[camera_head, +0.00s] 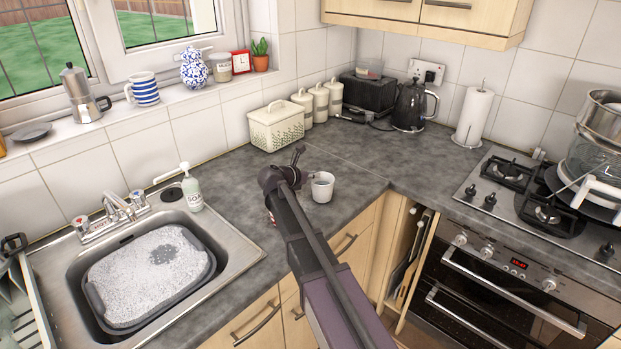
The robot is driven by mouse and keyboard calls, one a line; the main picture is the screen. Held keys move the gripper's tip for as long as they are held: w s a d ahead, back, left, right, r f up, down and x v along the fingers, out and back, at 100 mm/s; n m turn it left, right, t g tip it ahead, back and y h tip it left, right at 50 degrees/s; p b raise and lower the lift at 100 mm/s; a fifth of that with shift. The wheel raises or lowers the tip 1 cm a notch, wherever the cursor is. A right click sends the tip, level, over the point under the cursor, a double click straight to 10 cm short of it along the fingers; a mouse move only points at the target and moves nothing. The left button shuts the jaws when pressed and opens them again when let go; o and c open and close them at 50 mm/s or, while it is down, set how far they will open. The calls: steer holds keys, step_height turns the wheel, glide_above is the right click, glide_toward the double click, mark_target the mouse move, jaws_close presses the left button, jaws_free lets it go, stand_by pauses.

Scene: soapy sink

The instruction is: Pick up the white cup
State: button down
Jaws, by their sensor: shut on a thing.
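The white cup (322,190) is upright at the counter corner, just right of my gripper. Its open top faces up and its inside looks greyish. My gripper (298,157) is dark and reaches in from the bottom of the picture, close to the cup's left side. My wrist hides part of the contact between the fingers and the cup. I cannot tell whether the cup rests on the counter or hangs slightly above it.
The sink (235,247) with a foamy grey basin (95,297) is at left, with a soap bottle (192,190) behind it. A cream bread bin (276,127), canisters and a black kettle (410,106) line the back. The hob (500,190) is at right. Counter right of the cup is clear.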

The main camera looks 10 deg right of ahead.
steer(key=shift+r+p, duration=1.6)
steer(key=shift+r, duration=0.15)
steer(key=s+a, duration=0.2)
steer(key=s, duration=0.5)
steer(key=s+a+r+p, duration=0.1)
steer(key=s+a, duration=0.2)
steer(key=s, duration=0.5)
steer(key=shift+s+r, duration=0.15)
